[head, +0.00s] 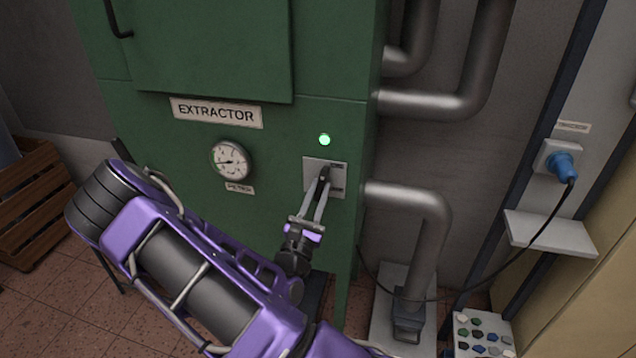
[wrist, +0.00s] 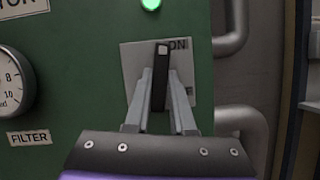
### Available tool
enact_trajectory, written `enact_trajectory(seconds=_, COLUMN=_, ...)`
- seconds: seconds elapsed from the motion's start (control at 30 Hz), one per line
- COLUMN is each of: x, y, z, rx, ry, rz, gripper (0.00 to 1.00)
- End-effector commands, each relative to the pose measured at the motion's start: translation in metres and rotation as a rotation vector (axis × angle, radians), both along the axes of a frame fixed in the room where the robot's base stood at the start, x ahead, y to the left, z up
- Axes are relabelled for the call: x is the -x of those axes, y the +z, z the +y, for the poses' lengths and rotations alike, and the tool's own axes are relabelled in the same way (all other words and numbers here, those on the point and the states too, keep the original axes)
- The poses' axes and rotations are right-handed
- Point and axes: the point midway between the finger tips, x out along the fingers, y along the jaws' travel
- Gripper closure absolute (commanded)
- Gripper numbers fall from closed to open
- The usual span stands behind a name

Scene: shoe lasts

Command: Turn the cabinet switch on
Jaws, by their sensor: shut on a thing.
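The green extractor cabinet (head: 275,160) carries a pale switch plate (head: 340,189) at its lower right front. In the wrist view the switch lever (wrist: 161,62) is black and points up, with its tip beside the word ON on the plate (wrist: 131,66). My gripper (head: 325,179) is at the plate, and in the wrist view its two fingers (wrist: 160,88) are shut on the lever, one on each side. The lamp (head: 324,140) above the plate glows green and also shows in the wrist view (wrist: 151,4).
A round gauge (head: 230,160) sits left of the switch. Metal pipes (head: 430,104) run along the cabinet's right side. A blue plug (head: 563,166) with a black cable is on the right. A wooden crate (head: 30,200) stands at the left.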

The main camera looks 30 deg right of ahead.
Motion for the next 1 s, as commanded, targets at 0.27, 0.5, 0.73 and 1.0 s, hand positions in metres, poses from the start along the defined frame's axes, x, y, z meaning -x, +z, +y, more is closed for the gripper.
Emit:
enact_trajectory(seconds=0.27, x=0.0012, y=0.0010, z=-0.0008, rx=0.095, ry=-0.001, rz=0.112, gripper=1.00)
enact_trajectory(seconds=0.5, x=0.0011, y=-0.0006, z=-0.0007, rx=0.129, ry=0.000, rz=0.148, gripper=1.00)
enact_trajectory(seconds=0.73, x=0.0011, y=-0.0012, z=-0.0007, rx=0.135, ry=0.000, rz=0.155, gripper=1.00)
enact_trajectory(seconds=1.0, x=0.0011, y=-0.0012, z=-0.0008, rx=0.135, ry=-0.001, rz=0.155, gripper=0.69)
